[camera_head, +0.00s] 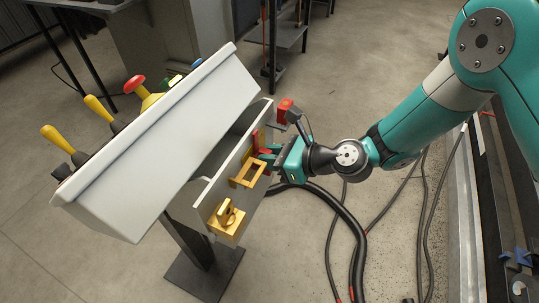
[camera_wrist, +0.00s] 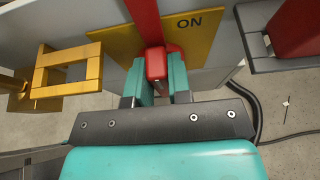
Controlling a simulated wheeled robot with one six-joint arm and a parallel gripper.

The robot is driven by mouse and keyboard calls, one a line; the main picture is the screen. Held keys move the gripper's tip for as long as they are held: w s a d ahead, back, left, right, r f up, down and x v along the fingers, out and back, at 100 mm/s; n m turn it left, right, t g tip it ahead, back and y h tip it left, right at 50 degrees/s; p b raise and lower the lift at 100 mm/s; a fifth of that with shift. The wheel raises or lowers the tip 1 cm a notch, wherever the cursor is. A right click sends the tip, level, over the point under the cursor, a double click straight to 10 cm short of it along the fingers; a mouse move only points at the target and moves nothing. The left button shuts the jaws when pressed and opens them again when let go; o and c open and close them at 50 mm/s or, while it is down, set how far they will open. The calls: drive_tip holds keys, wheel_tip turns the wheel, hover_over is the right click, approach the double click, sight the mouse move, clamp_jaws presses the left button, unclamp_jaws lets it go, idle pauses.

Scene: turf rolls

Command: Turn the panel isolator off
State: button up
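The panel isolator has a red handle (camera_wrist: 156,64) on a yellow plate (camera_wrist: 105,41) marked ON in the wrist view. A red bar runs up from the handle's block across the plate. In the head view the red handle (camera_head: 261,143) shows on the side of the grey panel box (camera_head: 200,188), partly hidden by my gripper (camera_head: 270,156). In the wrist view my gripper (camera_wrist: 161,84) has its two teal fingers on either side of the red block, with no clear gap at either side.
A golden bracket (camera_head: 247,170) and a golden latch piece (camera_head: 227,214) stick out beside the isolator. A red block on a dark bracket (camera_head: 286,108) is on the other side. Yellow levers (camera_head: 98,107) and a red mushroom button (camera_head: 134,84) top the console. Black cables (camera_head: 345,225) lie on the floor.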

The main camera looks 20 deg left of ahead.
sight(266, 172)
clamp_jaws()
drive_tip(key=shift+s, duration=0.1)
drive_tip(key=f+n+t+b, duration=0.1)
drive_tip(key=n+t+b, duration=0.1)
drive_tip(key=b, duration=0.3)
drive_tip(key=s+n+t+y+b, duration=0.1)
drive_tip(key=n+t+b, duration=0.1)
drive_tip(key=n+b, duration=0.3)
drive_tip(key=s+f+n+t+b, duration=0.1)
drive_tip(key=n+t+b, duration=0.1)
drive_tip(key=b, duration=0.4)
drive_tip(key=shift+f+n, duration=0.3)
drive_tip(key=shift+n, duration=0.4)
drive_tip(key=n+t+y+b, duration=0.1)
drive_tip(key=n+b, duration=0.1)
drive_tip(key=b, duration=0.3)
drive_tip(key=shift+s+b, duration=0.1)
drive_tip(key=shift+b, duration=0.25)
drive_tip(key=shift+n+b, duration=0.35)
drive_tip(key=shift+n, duration=0.15)
drive_tip(key=shift+r, duration=0.1)
